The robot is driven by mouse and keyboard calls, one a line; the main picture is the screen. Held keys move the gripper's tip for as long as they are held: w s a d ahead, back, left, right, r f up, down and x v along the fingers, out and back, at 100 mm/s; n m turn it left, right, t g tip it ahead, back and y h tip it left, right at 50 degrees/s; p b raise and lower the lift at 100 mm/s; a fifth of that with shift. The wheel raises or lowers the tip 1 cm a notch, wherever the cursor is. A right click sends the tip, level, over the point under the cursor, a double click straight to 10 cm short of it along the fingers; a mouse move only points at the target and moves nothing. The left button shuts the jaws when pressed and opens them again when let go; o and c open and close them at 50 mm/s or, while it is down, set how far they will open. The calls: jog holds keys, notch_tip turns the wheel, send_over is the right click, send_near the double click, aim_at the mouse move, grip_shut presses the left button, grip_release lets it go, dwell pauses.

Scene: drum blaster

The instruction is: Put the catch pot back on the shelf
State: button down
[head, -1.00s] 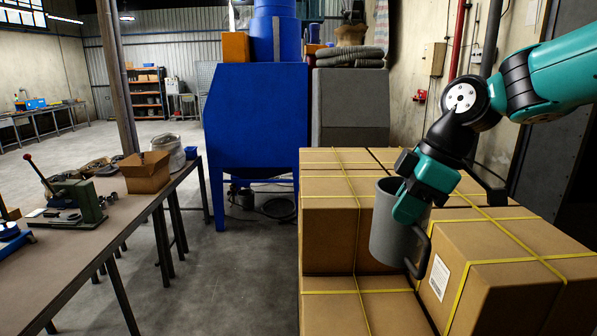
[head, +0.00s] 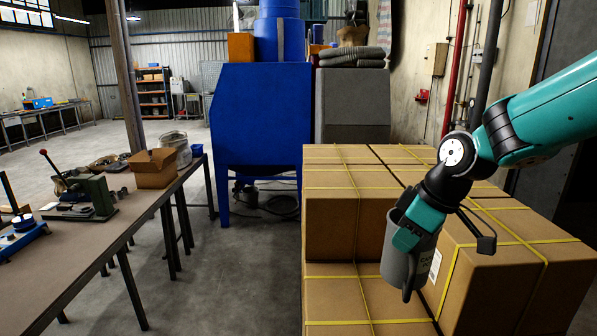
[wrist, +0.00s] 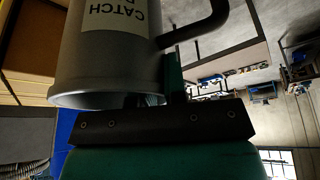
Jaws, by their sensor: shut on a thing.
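The catch pot (head: 393,262) is a grey cylinder with a side handle, held in front of the strapped boxes in the head view. My gripper (head: 409,228) is shut on the pot at its upper rim. In the wrist view the pot (wrist: 110,60) fills the upper left, with a pale label reading "CATCH" and a dark handle, and my gripper (wrist: 165,85) is close against its rim. Part of the pot's rim is hidden behind my gripper in the head view. I cannot make out with certainty which shelf is meant; an orange shelf unit (head: 153,92) stands far back.
Strapped cardboard boxes (head: 330,221) stand stacked around the pot. A blue blasting cabinet (head: 258,125) stands behind. A workbench (head: 110,235) with a press (head: 85,195) and an open carton (head: 153,172) runs along the left. Concrete floor between bench and boxes is clear.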

aim_at(424, 278)
jog(key=d+f+m, duration=0.1)
jog(key=f+m, duration=0.1)
jog(key=f, duration=0.2)
jog(key=d+f+m+t+h, duration=0.1)
jog(key=d+f+m, duration=0.1)
jog(key=f, duration=0.2)
jog(key=d+f+m, duration=0.1)
jog(key=f+m, duration=0.1)
jog(key=f, duration=0.2)
jog(key=shift+w+d+h, duration=0.2)
jog(key=shift+h, duration=0.2)
jog(key=s+d+f+m+b, duration=0.1)
jog(key=s+d+f+b, duration=0.1)
jog(key=f, duration=0.6)
jog(key=s+d+f+m+h+b, duration=0.1)
jog(key=s+d+f+m+b, duration=0.1)
jog(key=f, duration=0.6)
jog(key=s+d+f+m+t+b, duration=0.1)
jog(key=s+d+f+b, duration=0.1)
jog(key=f+b, duration=0.4)
notch_tip(424, 278, down, 2)
jog(key=shift+s+f+m+h, duration=0.1)
jog(key=shift+s+m+h, duration=0.3)
jog(key=shift+s, duration=0.35)
